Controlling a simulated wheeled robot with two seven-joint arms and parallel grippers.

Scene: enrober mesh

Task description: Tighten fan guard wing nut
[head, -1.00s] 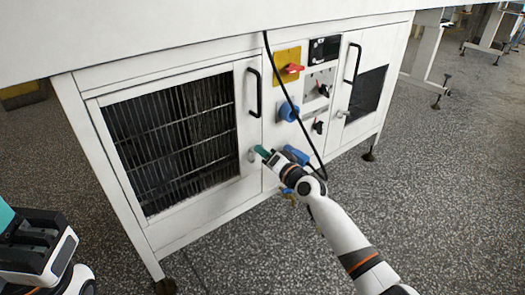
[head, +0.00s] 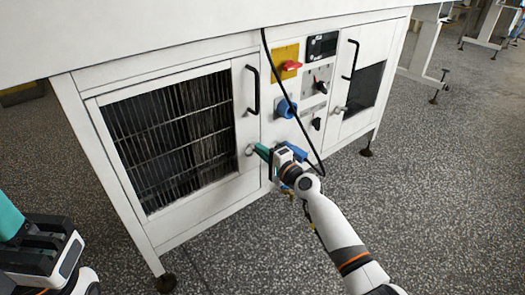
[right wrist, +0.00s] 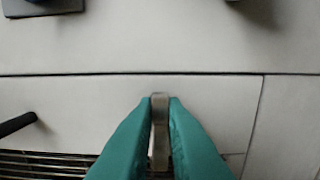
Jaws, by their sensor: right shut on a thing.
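The white cabinet door with the barred fan guard (head: 170,140) faces me, closed. A small grey metal wing nut (head: 249,150) sits on the frame to the right of the bars. My right gripper (head: 261,152) has its teal fingers at the wing nut. In the right wrist view, the teal fingers (right wrist: 160,100) are shut on the narrow metal wing nut (right wrist: 160,125), one finger on each side. The fingers hide part of it. My left gripper (head: 12,222) is at the lower left edge, away from the cabinet, partly cut off; its jaw gap is unclear.
A black door handle (head: 254,92) stands above the wing nut. A black cable (head: 290,100) hangs in front of the panel, close to my right wrist. A blue socket (head: 286,109) and a red switch (head: 291,66) sit to the right. The floor in front is clear.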

